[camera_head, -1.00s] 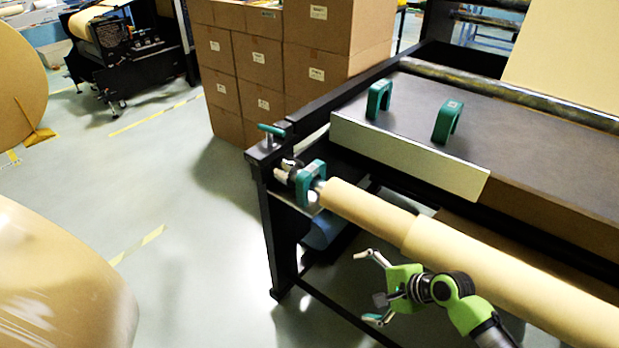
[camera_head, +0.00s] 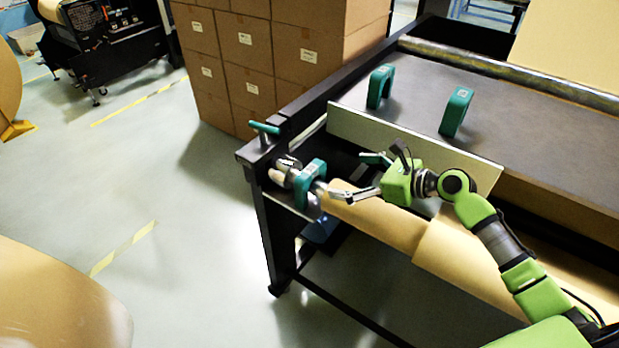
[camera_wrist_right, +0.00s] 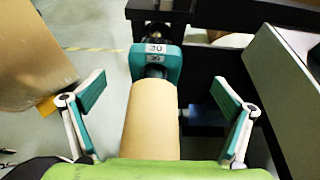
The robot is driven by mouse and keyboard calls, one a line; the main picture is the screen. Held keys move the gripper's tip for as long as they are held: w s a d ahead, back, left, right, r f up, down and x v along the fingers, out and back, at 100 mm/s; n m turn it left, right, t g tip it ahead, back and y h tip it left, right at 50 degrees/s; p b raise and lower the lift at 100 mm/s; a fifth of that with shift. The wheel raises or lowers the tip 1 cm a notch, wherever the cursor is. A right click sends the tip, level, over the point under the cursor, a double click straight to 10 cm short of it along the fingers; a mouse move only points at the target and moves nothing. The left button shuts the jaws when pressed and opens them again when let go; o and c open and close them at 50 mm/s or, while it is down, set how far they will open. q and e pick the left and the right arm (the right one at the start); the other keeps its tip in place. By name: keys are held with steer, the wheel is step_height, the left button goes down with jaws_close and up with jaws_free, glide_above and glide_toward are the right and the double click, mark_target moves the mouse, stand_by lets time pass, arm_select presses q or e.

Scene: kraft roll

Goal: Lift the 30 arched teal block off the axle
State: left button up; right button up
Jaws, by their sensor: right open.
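The arched teal block marked 30 (camera_head: 309,184) sits over the axle (camera_head: 320,188) at the left end of the kraft roll (camera_head: 380,222). In the right wrist view the block (camera_wrist_right: 156,64) shows its label ahead, just beyond the end of the roll core (camera_wrist_right: 150,118). My right gripper (camera_head: 355,177) is open and empty above the roll, to the right of the block and apart from it. In the right wrist view its two fingers (camera_wrist_right: 160,102) are spread to either side of the core. My left gripper is not in view.
Two other teal arched blocks, one (camera_head: 380,86) and another (camera_head: 456,110), stand on the dark table top (camera_head: 520,120). A pale metal plate (camera_head: 400,148) runs along the table's near edge. A teal-handled clamp (camera_head: 264,128) sits on the frame post. Cardboard boxes (camera_head: 270,60) stand behind.

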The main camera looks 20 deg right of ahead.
mark_target(315, 171)
steer(key=x, duration=0.4)
steer(key=shift+w+a, duration=0.15)
steer(key=shift+a, duration=0.05)
steer(key=shift+w+a+f, duration=0.15)
steer(key=shift+w+f, duration=0.05)
steer(key=shift+w+a+p, duration=0.35)
steer(key=shift+w+a, duration=0.1)
steer(key=shift+a, duration=0.1)
steer(key=x, duration=0.3)
steer(key=shift+w+a+f, duration=0.1)
steer(key=shift+a, duration=0.2)
steer(key=shift+w+a+f, duration=0.15)
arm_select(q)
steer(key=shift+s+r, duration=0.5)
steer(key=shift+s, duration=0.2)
arm_select(e)
steer(key=c, duration=1.3)
